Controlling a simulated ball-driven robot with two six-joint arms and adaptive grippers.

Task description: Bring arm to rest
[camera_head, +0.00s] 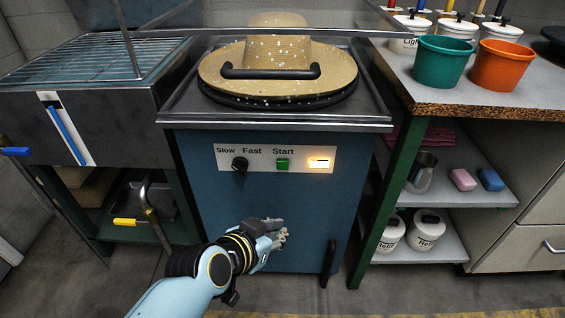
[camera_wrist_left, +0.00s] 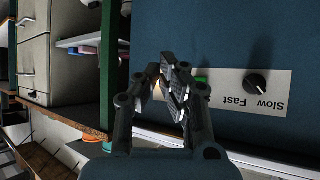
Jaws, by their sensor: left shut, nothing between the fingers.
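My left gripper (camera_head: 278,232) is shut and empty in front of the blue front of the hat press (camera_head: 200,205), below its control panel. In the left wrist view the fingers of my left gripper (camera_wrist_left: 170,80) are together, with the panel behind them. The panel has a black Slow/Fast knob (camera_head: 240,164), a green Start button (camera_head: 283,164) and a lit lamp (camera_head: 319,163). The knob (camera_wrist_left: 257,84) also shows in the left wrist view. A straw hat (camera_head: 278,25) sits on the press behind a black handle (camera_head: 270,73). My right gripper is in neither view.
A metal sink-like unit (camera_head: 80,120) with a wire rack stands at the left. A workbench (camera_head: 490,97) with green (camera_head: 440,65) and orange (camera_head: 502,68) pots stands at the right, its shelves holding tubs (camera_head: 426,230) and a jug (camera_head: 421,172). A black lower handle (camera_head: 329,262) juts near the press base.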

